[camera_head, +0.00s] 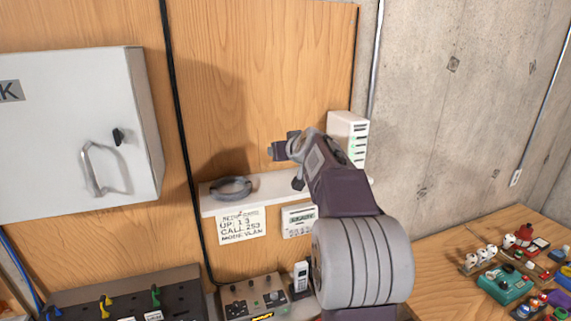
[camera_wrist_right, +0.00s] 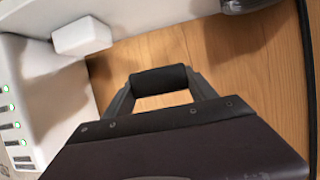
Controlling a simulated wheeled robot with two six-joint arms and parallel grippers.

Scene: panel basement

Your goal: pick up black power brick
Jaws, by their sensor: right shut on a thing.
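My right gripper (camera_head: 288,160) reaches up in front of the wooden panel, above the white shelf, in the head view. In the right wrist view its two grey fingers (camera_wrist_right: 160,88) are shut on the black power brick (camera_wrist_right: 158,79), a small dark block with rounded edges. The brick sits crosswise between the fingertips, with wood panel behind it. In the head view my arm and gripper make the brick hard to make out. My left gripper is not in view.
The white shelf (camera_head: 267,191) holds a grey coil (camera_head: 231,188) and a white router (camera_head: 347,131) with green lights. A white block (camera_wrist_right: 82,37) is near the router in the wrist view. A grey cabinet (camera_head: 70,130) hangs left. Colourful items crowd the bench (camera_head: 440,265) at right.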

